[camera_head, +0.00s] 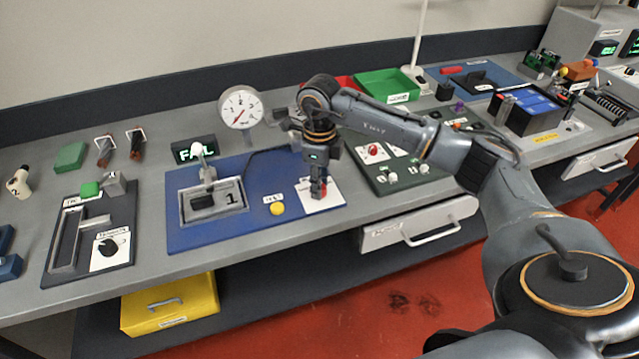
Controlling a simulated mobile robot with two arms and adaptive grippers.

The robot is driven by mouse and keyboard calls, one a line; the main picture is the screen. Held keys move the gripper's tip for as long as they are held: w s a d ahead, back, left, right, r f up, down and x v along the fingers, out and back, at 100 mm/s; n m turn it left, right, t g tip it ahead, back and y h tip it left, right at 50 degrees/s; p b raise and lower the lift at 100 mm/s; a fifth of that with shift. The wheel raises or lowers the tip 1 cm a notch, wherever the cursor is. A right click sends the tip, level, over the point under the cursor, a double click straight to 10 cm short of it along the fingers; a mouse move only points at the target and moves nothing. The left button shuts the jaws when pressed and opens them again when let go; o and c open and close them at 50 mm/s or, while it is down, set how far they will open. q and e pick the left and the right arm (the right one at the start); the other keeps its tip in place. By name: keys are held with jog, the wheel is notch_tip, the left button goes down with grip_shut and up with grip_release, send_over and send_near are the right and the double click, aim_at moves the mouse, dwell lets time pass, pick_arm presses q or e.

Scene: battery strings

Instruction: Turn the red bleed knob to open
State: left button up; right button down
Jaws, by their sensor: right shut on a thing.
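The red bleed knob (323,191) stands on a white plate (327,203) at the right end of the blue board (232,226). Only a little red shows between and beside my fingers. My right gripper (318,189) points down over the plate and is shut on the red knob. The fingers hide most of the knob, so I cannot tell its turn angle. My left gripper is not in view.
The blue board also carries a tray with a white-topped lever (197,150) and a yellow button (277,209). A gauge (240,108) and a display reading FAIL (194,149) stand behind. A green panel (391,187) with knobs lies close on the right.

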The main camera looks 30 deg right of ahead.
jog(key=shift+m, duration=0.6)
jog(key=c, duration=1)
grip_release()
jog(key=shift+r, duration=0.1)
notch_tip(320, 180, up, 12)
